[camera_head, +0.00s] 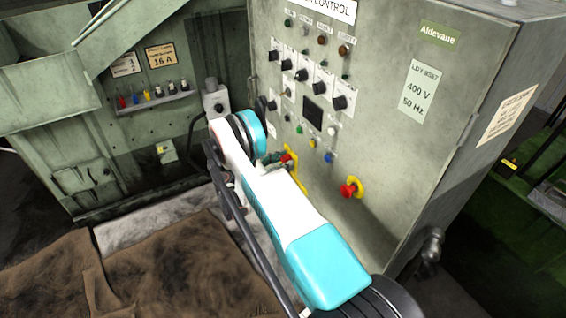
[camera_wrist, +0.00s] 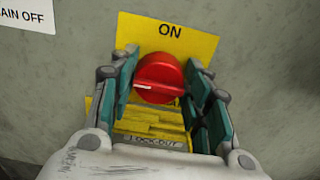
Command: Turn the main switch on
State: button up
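The main switch is a red round knob (camera_wrist: 158,76) on a yellow plate (camera_wrist: 195,46), with ON printed above it and LOCK OUT below. A white line on the knob's grip bar lies nearly level, not toward ON. My gripper (camera_wrist: 161,70) is open, with one teal-padded finger on each side of the knob. I cannot tell whether the pads touch it. In the head view, the knob (camera_head: 288,157) and part of its yellow plate show beyond my arm, and my gripper is mostly hidden.
A white label ending in "AIN OFF" (camera_wrist: 27,14) is left of the plate. The control cabinet (camera_head: 385,135) carries several knobs and buttons. A red emergency-stop button (camera_head: 349,190) on a yellow base sits right of my arm. Brown cloth (camera_head: 180,270) lies at lower left.

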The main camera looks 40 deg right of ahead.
jog(key=shift+m, duration=0.4)
jog(key=m, duration=0.3)
jog(key=shift+m, duration=0.3)
jog(key=m, duration=0.4)
jog(key=shift+s+f+m, duration=0.1)
jog(key=shift+s+m, duration=0.05)
jog(key=shift+m, duration=0.15)
jog(key=m, duration=0.4)
jog(key=shift+s, duration=0.1)
jog(key=shift+f+m, duration=0.2)
jog(key=shift+m, duration=2.3)
jog(key=o, duration=1)
jog(key=shift+o, duration=0.2)
